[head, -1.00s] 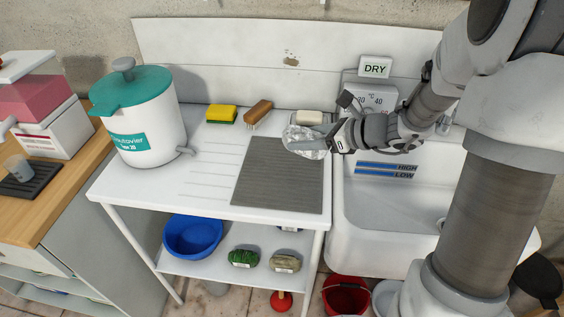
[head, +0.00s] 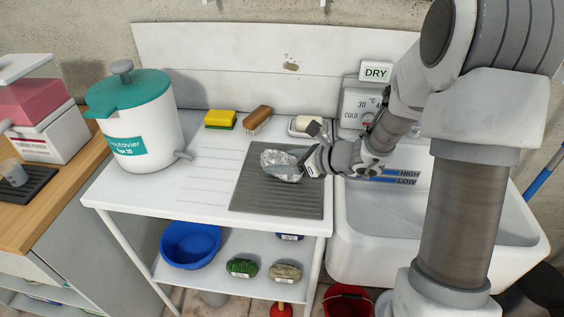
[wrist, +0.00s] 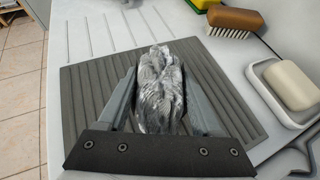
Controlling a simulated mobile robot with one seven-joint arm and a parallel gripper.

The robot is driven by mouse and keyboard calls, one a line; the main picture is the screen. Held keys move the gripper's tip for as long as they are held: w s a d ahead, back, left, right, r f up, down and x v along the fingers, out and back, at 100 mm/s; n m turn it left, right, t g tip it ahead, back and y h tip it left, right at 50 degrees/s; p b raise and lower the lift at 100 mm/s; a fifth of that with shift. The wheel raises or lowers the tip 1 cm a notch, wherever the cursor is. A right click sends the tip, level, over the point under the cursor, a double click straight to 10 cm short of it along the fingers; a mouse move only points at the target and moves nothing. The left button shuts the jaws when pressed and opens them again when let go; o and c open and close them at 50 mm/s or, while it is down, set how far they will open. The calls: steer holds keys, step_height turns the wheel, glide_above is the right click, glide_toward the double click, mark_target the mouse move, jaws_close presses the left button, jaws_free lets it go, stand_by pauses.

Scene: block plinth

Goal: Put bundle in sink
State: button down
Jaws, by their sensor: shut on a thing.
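The bundle (head: 281,165) is a crumpled, silvery, clear-wrapped lump. My gripper (head: 300,166) is shut on it, over the grey ribbed mat on the drainboard. In the wrist view the bundle (wrist: 160,90) sits between the two grey fingers of my gripper (wrist: 160,100). I cannot tell whether its underside touches the mat. The white sink (head: 370,225) is to the right of the mat, with HIGH and LOW marks on its inner back wall. My arm hides part of the sink.
The ribbed mat (head: 260,205) lies on the white drainboard (head: 200,170). A yellow sponge (head: 220,119), a brush (head: 257,119) and a soap dish (head: 300,130) line the back. A white urn (head: 145,135) stands left. A heater box (head: 358,107) is behind the sink.

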steer(key=shift+f, duration=0.25)
steer(key=shift+c, duration=0.3)
jaws_free()
steer(key=shift+r, duration=0.1)
steer(key=shift+r, duration=0.1)
